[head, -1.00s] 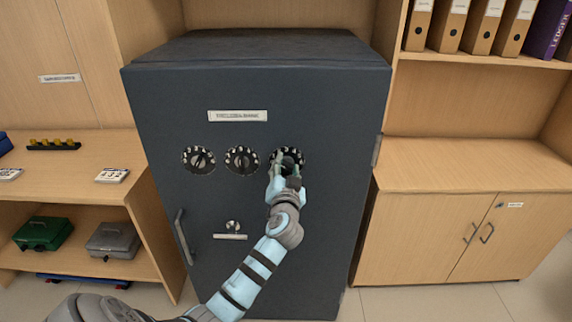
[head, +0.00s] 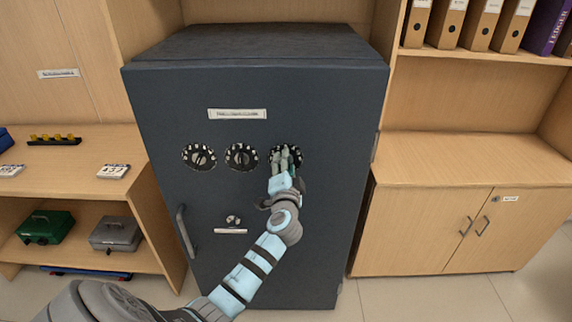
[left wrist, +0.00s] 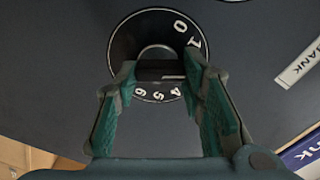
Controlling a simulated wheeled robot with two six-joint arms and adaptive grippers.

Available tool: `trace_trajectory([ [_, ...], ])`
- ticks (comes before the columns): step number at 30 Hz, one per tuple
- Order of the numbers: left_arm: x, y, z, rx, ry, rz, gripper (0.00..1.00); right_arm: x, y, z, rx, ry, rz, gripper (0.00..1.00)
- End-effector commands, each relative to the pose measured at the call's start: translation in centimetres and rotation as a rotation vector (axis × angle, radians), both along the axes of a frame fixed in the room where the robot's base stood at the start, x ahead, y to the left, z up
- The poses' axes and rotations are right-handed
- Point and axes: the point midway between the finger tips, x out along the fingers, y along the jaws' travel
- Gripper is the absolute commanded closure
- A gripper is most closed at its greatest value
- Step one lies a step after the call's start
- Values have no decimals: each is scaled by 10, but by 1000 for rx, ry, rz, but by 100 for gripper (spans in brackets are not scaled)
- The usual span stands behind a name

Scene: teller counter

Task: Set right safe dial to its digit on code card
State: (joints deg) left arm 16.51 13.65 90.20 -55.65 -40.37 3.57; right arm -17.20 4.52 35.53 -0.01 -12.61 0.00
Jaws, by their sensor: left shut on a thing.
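The grey safe (head: 150,120) has three round black dials with white digits in a row on its door. The right dial (head: 298,154) is partly hidden behind my left gripper (head: 286,158). In the left wrist view, my left gripper (left wrist: 160,74) is shut on the knob (left wrist: 157,53) of the right dial (left wrist: 124,42), one finger on each side. The digits 0, 1, 4, 5 and 6 show on the dial; the others are hidden. A white card (head: 113,171) with dark digits lies on the left shelf, too small to read surely. My right gripper is not in view.
The middle dial (head: 241,157) and left dial (head: 199,157) are close to the left of my gripper. A door handle (head: 185,232) and a small lever (head: 232,220) stick out lower down. A wooden cabinet (head: 420,225) stands right of the safe.

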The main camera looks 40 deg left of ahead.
Motion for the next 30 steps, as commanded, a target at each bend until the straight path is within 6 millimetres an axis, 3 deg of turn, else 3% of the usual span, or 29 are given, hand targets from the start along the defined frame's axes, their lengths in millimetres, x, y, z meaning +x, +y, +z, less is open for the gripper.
trace_trajectory([
  [8, 0, 0, 0, 0, -1, -1, 91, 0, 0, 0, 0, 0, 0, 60],
  [9, 0, 0, 0, 0, -1, -1, 62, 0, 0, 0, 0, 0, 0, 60],
  [13, 0, 0, 0, 0, -1, -1, 43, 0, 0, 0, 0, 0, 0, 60],
  [23, -2, -2, 0, -1, 0, -1, 43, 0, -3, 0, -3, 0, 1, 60],
  [26, -13, -11, -1, -3, -2, -1, 43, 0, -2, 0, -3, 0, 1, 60],
  [30, -43, -33, -1, -6, 0, -2, 43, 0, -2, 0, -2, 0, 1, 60],
])
